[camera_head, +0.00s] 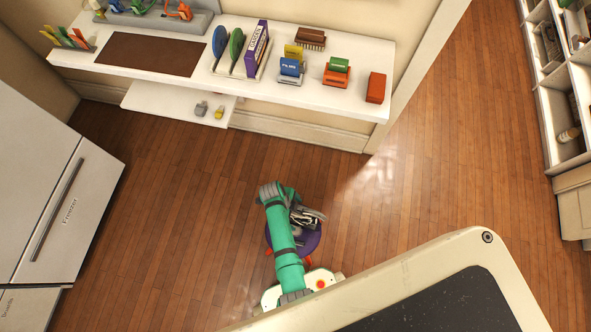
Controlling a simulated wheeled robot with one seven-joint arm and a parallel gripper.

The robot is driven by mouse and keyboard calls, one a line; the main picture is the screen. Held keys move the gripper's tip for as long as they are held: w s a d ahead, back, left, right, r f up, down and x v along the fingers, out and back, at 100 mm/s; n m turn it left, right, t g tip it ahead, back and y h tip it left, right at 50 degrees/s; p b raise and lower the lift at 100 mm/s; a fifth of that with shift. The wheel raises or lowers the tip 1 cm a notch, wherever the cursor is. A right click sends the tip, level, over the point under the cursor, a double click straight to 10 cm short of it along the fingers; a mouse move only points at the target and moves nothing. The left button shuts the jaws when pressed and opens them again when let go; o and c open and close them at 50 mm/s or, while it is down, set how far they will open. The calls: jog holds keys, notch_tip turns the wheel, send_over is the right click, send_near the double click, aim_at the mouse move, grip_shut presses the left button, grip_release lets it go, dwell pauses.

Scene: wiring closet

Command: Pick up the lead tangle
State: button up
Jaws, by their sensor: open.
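My gripper (310,217) is at the end of my teal arm, low in the middle of the head view. It is open and nothing shows between its fingers. It is over the wood floor, well apart from the white counter (340,98). I cannot make out a lead tangle for certain. Blue and orange looped items (180,10) sit on a grey stand (185,24) at the counter's top left, cut by the frame edge; I cannot tell whether they are leads.
The counter holds a brown mat (150,55), upright discs, small boxes and an orange block (376,88). A low shelf (170,106) juts out below. A freezer (65,210) stands left, shelving (560,90) right. The floor (180,200) between is clear.

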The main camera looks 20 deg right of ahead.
jog(key=shift+x, duration=2.65)
jog(key=shift+s, duration=0.2)
jog(key=c, duration=1.5)
